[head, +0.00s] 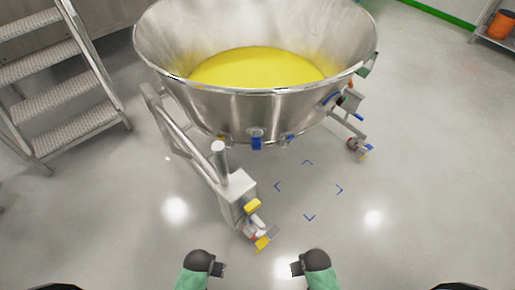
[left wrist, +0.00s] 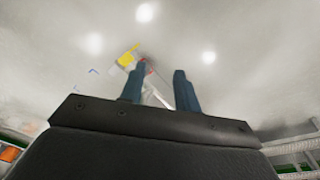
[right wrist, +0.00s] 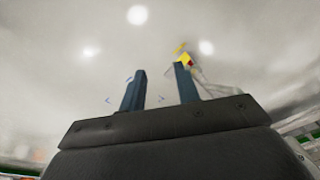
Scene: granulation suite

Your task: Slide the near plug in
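A large steel bowl (head: 230,103) holding yellow material stands on a wheeled steel frame ahead of me. A blue fitting (head: 256,143) sits low on its near side, with a smaller blue-tipped fitting (head: 289,139) to its right. I cannot tell for sure which part is the near plug. My left gripper (head: 221,269) and right gripper (head: 296,268) are at the bottom of the head view, short of the bowl and apart from it. In the wrist views, the left fingers (left wrist: 158,82) and right fingers (right wrist: 160,78) are spread with nothing between them.
The frame's near leg ends in a caster with yellow pedals (head: 262,243), just ahead of my grippers. Another caster (head: 357,147) is at the right. Steel steps (head: 60,70) stand at the left. Blue corner marks (head: 309,217) lie on the open floor. An orange container (head: 500,25) is at far right.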

